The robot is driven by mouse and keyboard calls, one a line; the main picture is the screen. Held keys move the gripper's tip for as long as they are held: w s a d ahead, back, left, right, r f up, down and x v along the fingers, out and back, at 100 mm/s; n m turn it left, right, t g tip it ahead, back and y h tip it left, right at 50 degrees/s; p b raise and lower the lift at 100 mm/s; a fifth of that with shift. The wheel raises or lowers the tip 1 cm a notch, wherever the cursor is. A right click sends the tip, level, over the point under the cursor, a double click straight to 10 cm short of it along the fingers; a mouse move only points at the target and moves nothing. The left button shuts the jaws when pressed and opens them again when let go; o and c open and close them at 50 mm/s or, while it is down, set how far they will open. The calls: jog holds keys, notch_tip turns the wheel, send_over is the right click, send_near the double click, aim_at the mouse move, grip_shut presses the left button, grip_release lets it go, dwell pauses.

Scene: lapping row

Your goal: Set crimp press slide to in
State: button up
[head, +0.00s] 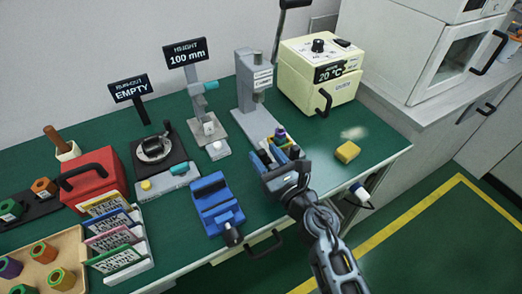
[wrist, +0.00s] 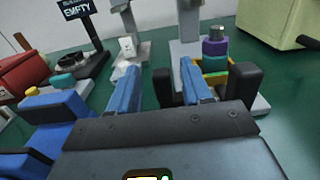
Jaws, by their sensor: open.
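The crimp press (head: 250,88) is a grey upright column on a pale base, with a dark lever at its top. Its grey column also shows in the wrist view (wrist: 185,45). A yellow-edged slide tray (wrist: 216,66) at its foot carries a purple and teal round piece (wrist: 214,46), also seen in the head view (head: 280,134). My gripper (head: 273,152) is open in front of the press; its blue fingers (wrist: 160,75) point toward it. Dark blocks stand beside the right finger. The gripper partly hides the slide, and I cannot tell whether they touch.
A blue vise (head: 214,203) stands left of my gripper. A grey stand with a 100 mm sign (head: 188,52) is left of the press. A cream heater box (head: 318,75) stands behind right. A yellow block (head: 347,152) lies right, with clear green bench around it.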

jog(key=shift+x, duration=1.1)
grip_shut()
